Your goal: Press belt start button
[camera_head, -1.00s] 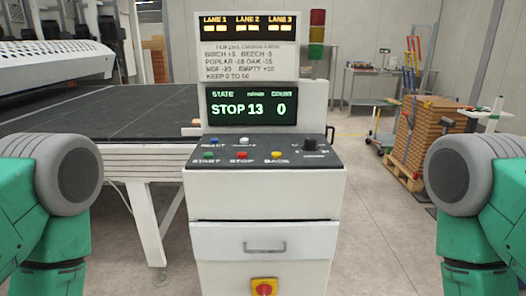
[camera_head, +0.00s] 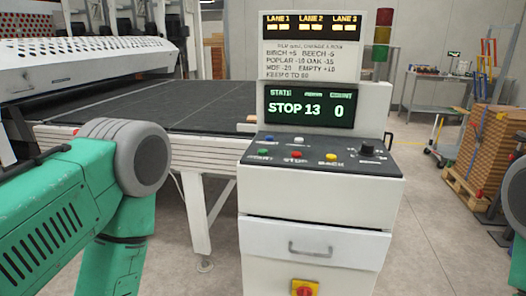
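The control console (camera_head: 318,190) stands in front of me, upright and white, with a dark sloped button panel. The green start button (camera_head: 263,152) is at the panel's left, labelled START. A red stop button (camera_head: 296,155) and a yellow back button (camera_head: 331,156) sit to its right. Above them are a blue button (camera_head: 269,138), a white button (camera_head: 299,139) and a black knob (camera_head: 367,148). The screen (camera_head: 309,107) reads STOP 13 and 0. Green and grey links of my arms show at the left and right edges. Neither gripper is in view.
The belt table (camera_head: 190,110) runs behind the console to the left, with a white perforated machine (camera_head: 90,60) over it. A signal tower (camera_head: 382,35) stands behind the console. Stacked boards on a pallet (camera_head: 490,145) are at right.

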